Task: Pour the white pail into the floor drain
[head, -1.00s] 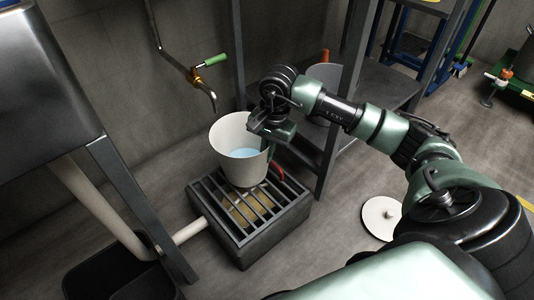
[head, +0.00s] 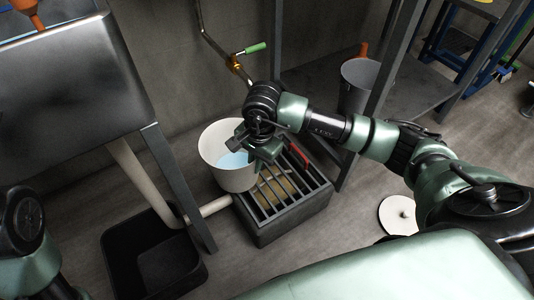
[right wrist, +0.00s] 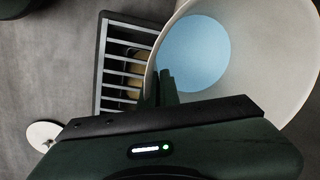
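The white pail (head: 222,172) holds light blue liquid and looks roughly upright. My right gripper (head: 262,150) is shut on the pail's rim at its right side; in the right wrist view its fingers (right wrist: 166,88) meet the wall of the pail (right wrist: 285,60). The pail appears held up, at the left edge of the floor drain (head: 268,232), a dark box with a barred grate. The drain's bars also show in the right wrist view (right wrist: 122,72), left of the pail. Only part of my left arm shows at the lower left; its gripper is out of view.
A tap with a green handle (head: 256,48) is on the wall behind. A shelf with a grey bucket (head: 357,85) is behind right. A white disc (head: 398,214) lies on the floor.

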